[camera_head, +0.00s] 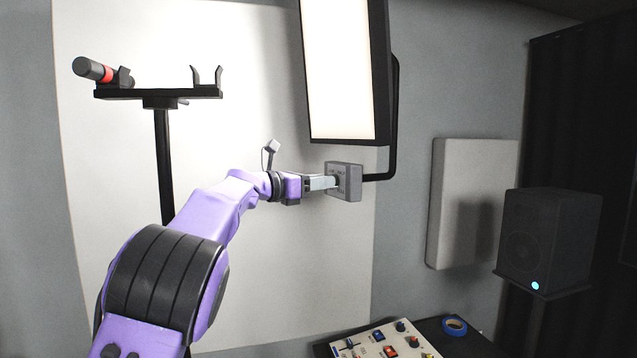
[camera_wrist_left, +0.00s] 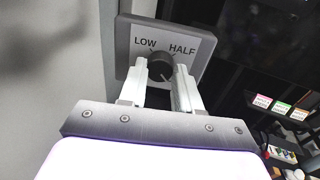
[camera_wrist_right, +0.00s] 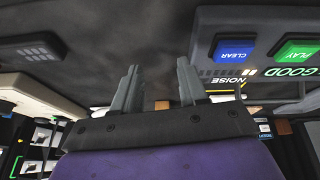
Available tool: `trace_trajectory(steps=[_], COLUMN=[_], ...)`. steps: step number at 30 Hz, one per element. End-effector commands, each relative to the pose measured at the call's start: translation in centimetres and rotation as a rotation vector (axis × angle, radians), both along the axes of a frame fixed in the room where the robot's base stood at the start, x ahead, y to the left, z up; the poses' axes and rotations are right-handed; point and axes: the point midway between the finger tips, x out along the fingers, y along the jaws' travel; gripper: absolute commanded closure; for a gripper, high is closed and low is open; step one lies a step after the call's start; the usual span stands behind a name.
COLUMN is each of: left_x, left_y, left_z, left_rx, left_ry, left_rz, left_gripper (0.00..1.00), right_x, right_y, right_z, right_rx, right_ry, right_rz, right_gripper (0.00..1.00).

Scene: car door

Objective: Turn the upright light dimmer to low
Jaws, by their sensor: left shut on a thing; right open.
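The light dimmer is a grey box (camera_head: 345,181) under the bright light panel (camera_head: 341,70) in the head view. In the left wrist view its plate (camera_wrist_left: 190,38) reads LOW on the left and HALF on the right. Its round black knob (camera_wrist_left: 161,67) sits between the fingers. My left gripper (camera_head: 330,182) reaches it from the left and is shut on the knob; its fingertips flank the knob in the left wrist view (camera_wrist_left: 160,84). The knob's pointer direction is hard to tell. My right gripper (camera_wrist_right: 158,82) is open and empty, seen only in its own wrist view.
A black stand (camera_head: 160,98) with a microphone (camera_head: 94,69) stands left of the light. A dark speaker (camera_head: 547,238) is at the right. A control panel (camera_head: 385,343) and blue tape roll (camera_head: 454,325) lie below. CLEAR (camera_wrist_right: 233,51) and PLAY (camera_wrist_right: 298,52) buttons are near my right gripper.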

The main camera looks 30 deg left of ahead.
Motion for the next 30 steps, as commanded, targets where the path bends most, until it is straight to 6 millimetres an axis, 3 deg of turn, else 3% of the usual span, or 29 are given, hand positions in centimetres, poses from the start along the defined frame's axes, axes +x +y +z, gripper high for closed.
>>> trace_trajectory(steps=[11, 30], left_x=[0.05, 0.06], left_y=[-0.22, -0.01], left_z=[-0.15, -0.11], left_rx=[-0.118, -0.644], left_ry=[0.062, 0.328], left_rz=[-0.005, -0.004], left_gripper=[0.98, 0.98], right_x=[0.00, 0.01], right_y=[-0.01, 0.00], right_z=[-0.53, -0.49], right_rx=[0.000, 0.000], right_ry=[0.000, 0.000], right_rz=[0.000, 0.000], right_gripper=[0.57, 0.57])
